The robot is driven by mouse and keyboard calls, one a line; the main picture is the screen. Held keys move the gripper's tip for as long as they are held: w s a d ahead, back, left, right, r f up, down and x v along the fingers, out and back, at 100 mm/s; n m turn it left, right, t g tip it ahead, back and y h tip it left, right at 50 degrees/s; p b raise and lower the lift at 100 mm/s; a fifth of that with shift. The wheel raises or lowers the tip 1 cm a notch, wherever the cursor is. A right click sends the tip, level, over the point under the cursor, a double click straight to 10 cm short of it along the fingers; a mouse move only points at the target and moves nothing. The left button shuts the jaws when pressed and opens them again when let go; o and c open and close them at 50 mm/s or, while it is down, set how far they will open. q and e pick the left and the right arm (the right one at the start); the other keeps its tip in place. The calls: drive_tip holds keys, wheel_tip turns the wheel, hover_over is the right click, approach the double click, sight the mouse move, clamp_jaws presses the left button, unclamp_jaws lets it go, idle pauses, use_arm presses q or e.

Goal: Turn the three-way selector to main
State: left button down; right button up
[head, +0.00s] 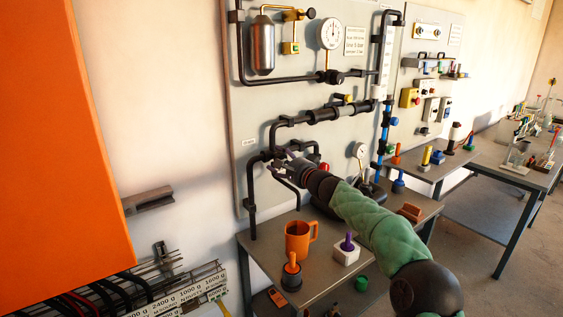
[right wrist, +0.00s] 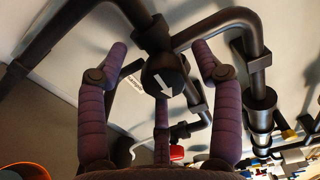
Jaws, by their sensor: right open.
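The three-way selector (right wrist: 163,75) is a round black knob with a white arrow, set where black pipes meet on the panel. In the right wrist view its arrow points down and slightly right. My right gripper (right wrist: 158,52) is open, with purple padded fingers to the left and right of the knob and another below it. I see no finger clearly touching the knob. In the head view my right gripper (head: 283,158) is at the pipe junction on the panel's lower left, and largely hides the selector. My left gripper is not in view.
Black pipes run close around the right gripper. Below stands a table (head: 262,240) with an orange mug (head: 298,240), a white block with a purple peg (head: 346,250) and a black holder with an orange peg (head: 291,273). A gauge (head: 361,151) is right of the gripper.

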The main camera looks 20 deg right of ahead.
drive_tip(key=shift+s+d, duration=0.4)
drive_tip(key=shift+s, duration=0.15)
drive_tip(key=v, duration=1)
drive_tip(key=shift+s, duration=0.4)
